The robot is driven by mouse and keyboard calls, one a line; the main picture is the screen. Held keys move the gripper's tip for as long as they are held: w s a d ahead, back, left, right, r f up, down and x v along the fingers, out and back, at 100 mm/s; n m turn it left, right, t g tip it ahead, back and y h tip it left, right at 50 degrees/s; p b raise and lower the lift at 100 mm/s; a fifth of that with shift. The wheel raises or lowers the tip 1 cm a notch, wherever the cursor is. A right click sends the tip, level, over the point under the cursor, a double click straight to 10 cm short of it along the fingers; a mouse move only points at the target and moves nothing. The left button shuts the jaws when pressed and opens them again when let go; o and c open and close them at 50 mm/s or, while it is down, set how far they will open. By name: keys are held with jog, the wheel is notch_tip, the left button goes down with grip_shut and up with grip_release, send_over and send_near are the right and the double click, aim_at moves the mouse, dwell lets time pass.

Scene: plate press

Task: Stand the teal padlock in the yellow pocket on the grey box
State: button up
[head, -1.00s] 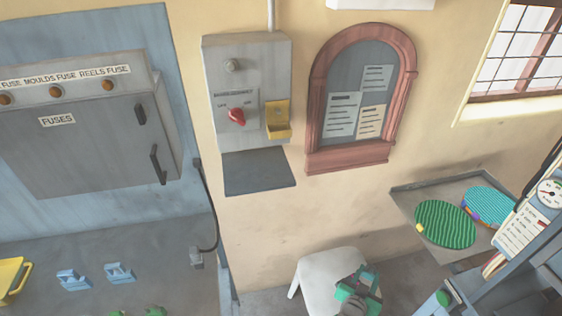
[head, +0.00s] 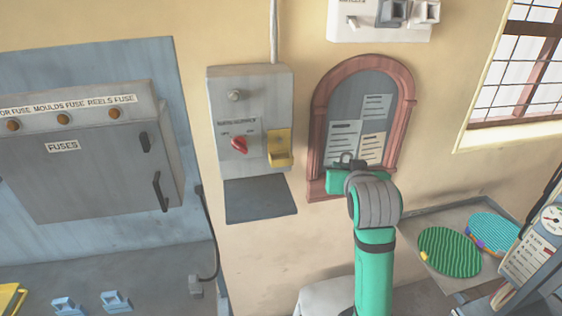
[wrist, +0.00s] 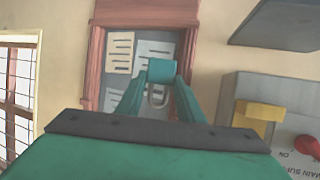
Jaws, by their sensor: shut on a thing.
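The teal padlock (wrist: 162,71) is held between my gripper's two fingertips (wrist: 161,84) in the wrist view. A metal shackle (wrist: 157,98) shows below its body there. In the head view I cannot clearly make out the padlock at my gripper (head: 346,160), which is raised in front of the arched notice board. The yellow pocket (head: 280,150) is on the right side of the grey box (head: 222,105) on the wall, left of my gripper. Both show in the wrist view, the pocket (wrist: 262,111) and the box (wrist: 246,88), right of the padlock. I see nothing in the pocket.
A red knob (head: 239,145) is left of the pocket. A dark shelf (head: 260,203) juts out beneath the box. The red-framed notice board (head: 320,115) is behind my gripper. A tray with green and blue discs (head: 449,252) is at right. Wall between box and board is bare.

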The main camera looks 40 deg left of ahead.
jog(key=s+a+r+n+g+y, duration=0.1)
jog(key=s+a+r+n+y, duration=0.15)
jog(key=s+r, duration=0.75)
jog(key=s+a+r+n+g+y, duration=0.1)
jog(key=s+a+r, duration=0.2)
jog(key=s+r, duration=0.65)
send_over(279, 149)
jog(key=s+d, duration=0.3)
jog(key=d, duration=0.1)
jog(key=shift+h, duration=0.25)
jog(key=f, duration=1)
jog(key=shift+a, duration=0.25)
jog(key=f, duration=0.3)
jog(key=shift+w+a+f, duration=0.2)
jog(key=shift+w+f, duration=0.05)
jog(key=shift+w, duration=0.05)
jog(key=shift+f, duration=0.3)
jog(key=shift+f, duration=0.2)
